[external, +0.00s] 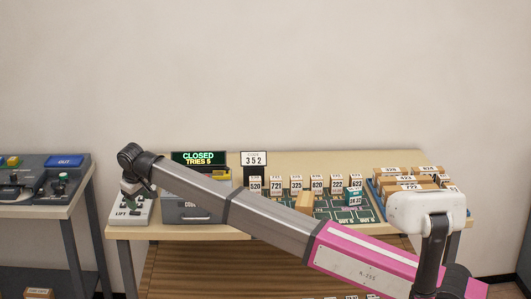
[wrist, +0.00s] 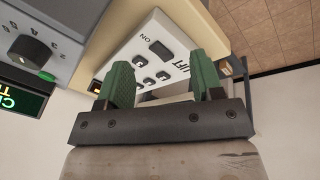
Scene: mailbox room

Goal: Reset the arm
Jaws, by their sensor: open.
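My arm reaches from the lower right across the table in the external view. My gripper (external: 136,188) is at the table's left end, at the white LIFT box (external: 132,209). In the wrist view my gripper (wrist: 160,80) has two green fingers spread apart with a gap between them. The LIFT box (wrist: 158,45) lies beyond the fingertips, with several dark buttons and a switch marked ON. Nothing shows held between the fingers. I cannot tell whether a finger touches the box.
A grey box (external: 195,207) stands right of the LIFT box, below a display (external: 199,158) reading CLOSED, TRIES 5. Numbered blocks (external: 297,185) stand around a green board (external: 345,214). A blue tray (external: 375,196) of parcels is at right. Another table (external: 60,210) stands left across a gap.

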